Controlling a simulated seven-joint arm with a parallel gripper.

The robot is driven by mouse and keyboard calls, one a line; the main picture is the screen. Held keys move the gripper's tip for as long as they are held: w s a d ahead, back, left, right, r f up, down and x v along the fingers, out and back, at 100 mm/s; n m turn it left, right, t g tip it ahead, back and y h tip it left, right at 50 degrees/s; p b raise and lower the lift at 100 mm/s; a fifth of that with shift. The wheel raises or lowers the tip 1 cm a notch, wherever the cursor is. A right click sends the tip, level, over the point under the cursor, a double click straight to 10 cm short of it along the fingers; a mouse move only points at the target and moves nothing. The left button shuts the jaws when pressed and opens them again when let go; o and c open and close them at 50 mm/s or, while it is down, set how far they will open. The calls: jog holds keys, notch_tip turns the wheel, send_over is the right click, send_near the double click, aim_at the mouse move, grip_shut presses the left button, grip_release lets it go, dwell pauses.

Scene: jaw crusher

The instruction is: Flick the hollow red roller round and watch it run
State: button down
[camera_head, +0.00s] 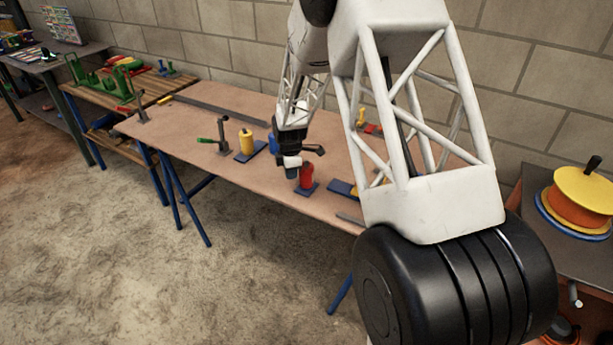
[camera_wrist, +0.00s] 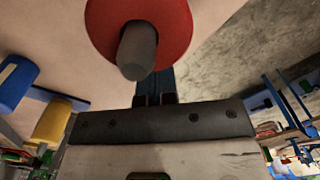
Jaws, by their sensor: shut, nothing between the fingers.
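The red roller (camera_head: 306,175) stands on a small blue base plate (camera_head: 307,189) near the front edge of the brown table. In the wrist view the red roller (camera_wrist: 180,25) shows as a round red end with a grey pin (camera_wrist: 138,52) through its middle. My gripper (camera_head: 292,172) is just left of the roller in the head view, at about its height. In the wrist view the fingertips of my gripper (camera_wrist: 154,99) are together and empty, close to the roller's rim. I cannot tell whether they touch it.
A yellow roller (camera_head: 246,142) on a blue plate and a green-handled clamp (camera_head: 213,142) stand to the left. A blue and yellow part (camera_head: 341,188) lies to the right. My own arm hides much of the table's right side. Bare tabletop (camera_head: 240,176) lies front left.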

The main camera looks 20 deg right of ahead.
jog(key=shift+d, duration=0.5)
jog(key=shift+a, duration=0.1)
dwell(0.3)
jog(key=shift+a, duration=0.55)
jog(key=shift+w, duration=3.15)
jog(key=shift+d, duration=0.1)
jog(key=shift+d, duration=0.7)
jog(key=shift+s, duration=0.15)
